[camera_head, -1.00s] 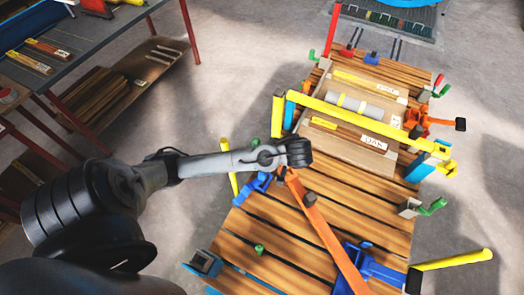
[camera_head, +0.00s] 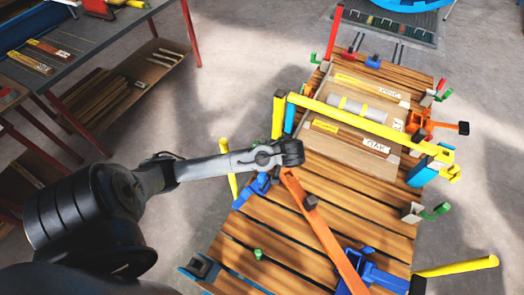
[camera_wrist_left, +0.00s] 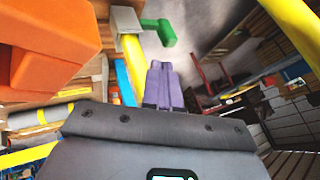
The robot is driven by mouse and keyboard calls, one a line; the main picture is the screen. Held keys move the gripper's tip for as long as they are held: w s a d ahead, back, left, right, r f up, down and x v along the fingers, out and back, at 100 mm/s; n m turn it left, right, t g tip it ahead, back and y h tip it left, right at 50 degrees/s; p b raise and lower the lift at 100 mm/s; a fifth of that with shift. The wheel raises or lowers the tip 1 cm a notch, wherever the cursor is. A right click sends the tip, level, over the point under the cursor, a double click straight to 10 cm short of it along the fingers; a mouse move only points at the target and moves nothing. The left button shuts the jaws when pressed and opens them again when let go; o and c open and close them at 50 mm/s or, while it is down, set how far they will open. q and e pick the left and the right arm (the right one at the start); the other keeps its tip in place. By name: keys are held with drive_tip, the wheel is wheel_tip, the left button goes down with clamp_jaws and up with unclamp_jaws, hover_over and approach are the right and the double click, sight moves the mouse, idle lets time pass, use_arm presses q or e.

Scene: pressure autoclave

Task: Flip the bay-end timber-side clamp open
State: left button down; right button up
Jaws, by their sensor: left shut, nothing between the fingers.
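My left gripper (camera_head: 292,153) is at the left side of the slatted timber deck (camera_head: 270,228), over the upper end of an orange bar (camera_head: 328,236). Its shut, empty fingers (camera_wrist_left: 163,85) show in the left wrist view. Just beyond them there is a green clamp handle (camera_wrist_left: 162,30) on a grey block (camera_wrist_left: 127,20); the fingers look apart from it. In the head view, green-handled clamps stand at the far left (camera_head: 314,58) and right (camera_head: 437,211) of the deck. I cannot tell which clamp the task names. My right gripper is not in view.
A yellow post (camera_head: 278,118) and blue clamp (camera_head: 255,188) stand close to my left gripper. A workbench (camera_head: 90,45) is at upper left; bare floor lies between.

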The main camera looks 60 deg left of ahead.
use_arm(q)
drive_tip(key=b+x, duration=0.2)
drive_tip(key=x, duration=1.1)
drive_tip(key=shift+a+f, duration=0.1)
drive_tip(key=shift+a, duration=0.05)
